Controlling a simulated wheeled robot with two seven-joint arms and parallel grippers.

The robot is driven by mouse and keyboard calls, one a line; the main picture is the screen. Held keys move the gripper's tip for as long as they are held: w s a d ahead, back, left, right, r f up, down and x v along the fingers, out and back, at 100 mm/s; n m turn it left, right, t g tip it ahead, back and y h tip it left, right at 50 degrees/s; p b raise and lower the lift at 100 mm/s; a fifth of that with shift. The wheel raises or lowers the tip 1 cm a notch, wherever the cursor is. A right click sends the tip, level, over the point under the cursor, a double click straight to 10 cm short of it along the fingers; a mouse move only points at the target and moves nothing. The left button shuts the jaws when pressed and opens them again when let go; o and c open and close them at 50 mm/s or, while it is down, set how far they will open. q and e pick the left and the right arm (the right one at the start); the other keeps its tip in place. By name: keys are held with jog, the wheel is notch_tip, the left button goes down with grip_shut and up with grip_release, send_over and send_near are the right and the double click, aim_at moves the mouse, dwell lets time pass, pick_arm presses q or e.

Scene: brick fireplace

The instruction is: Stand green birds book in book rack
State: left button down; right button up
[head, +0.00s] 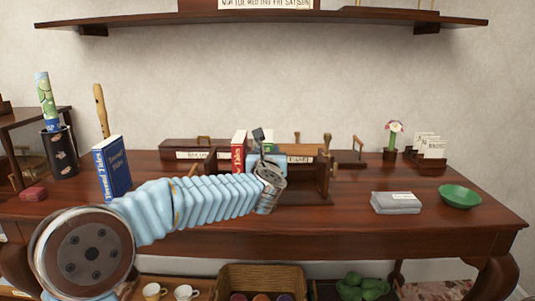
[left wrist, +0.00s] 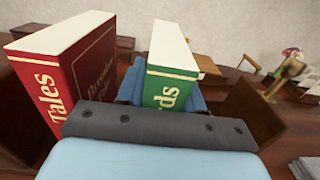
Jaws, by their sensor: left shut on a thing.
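The green birds book shows its spine, ending in "rds", upright in the left wrist view (left wrist: 172,75); only a sliver of it shows in the head view (head: 268,134). My left gripper (head: 263,160) is shut on it, with one finger in front and one behind. The wooden book rack (head: 324,176) stands on the table around the gripper; its right end panel shows in the left wrist view (left wrist: 250,112). A red Tales book (head: 239,146) stands to the left of the green book, with a gap between them. The green book's lower end is hidden. My right gripper is not in view.
A blue book (head: 112,168) stands at the left of the table (head: 340,226). A grey folded stack (head: 396,203) and a green bowl (head: 460,196) lie at the right. A potted flower (head: 391,142) and a card holder (head: 430,150) stand behind. A shelf (head: 260,18) hangs above.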

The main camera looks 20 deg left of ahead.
pick_arm(q)
jog(key=c, duration=0.7)
grip_release()
jog(key=b+v, duration=0.3)
jog(key=v, duration=0.9)
jog(key=shift+r, duration=0.15)
